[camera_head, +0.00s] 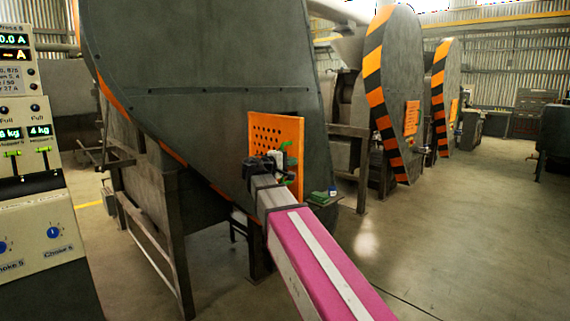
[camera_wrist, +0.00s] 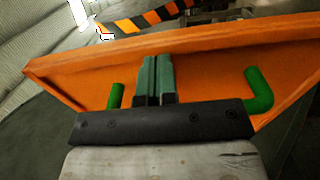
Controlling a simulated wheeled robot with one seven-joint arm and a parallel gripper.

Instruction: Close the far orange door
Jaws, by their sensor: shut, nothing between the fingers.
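An orange perforated door (camera_head: 268,132) on the nearest grey machine stands out at an angle from the housing. Its orange panel (camera_wrist: 210,72) fills much of the wrist view, with green handle parts at the right (camera_wrist: 260,90) and left (camera_wrist: 114,96). My gripper (camera_head: 284,158) is at this door's face. In the wrist view its fingers (camera_wrist: 157,68) are together, between the green parts, with nothing held. Whether they touch the panel is unclear. Smaller orange doors show on the second machine (camera_head: 411,118) and the third machine (camera_head: 454,111), farther back.
The nearest grey housing (camera_head: 200,70) rises at left above a dark metal frame (camera_head: 172,220). A control panel (camera_head: 35,190) stands at the left edge. Striped guards (camera_head: 375,85) mark the farther machines. The concrete floor (camera_head: 470,220) at right is open.

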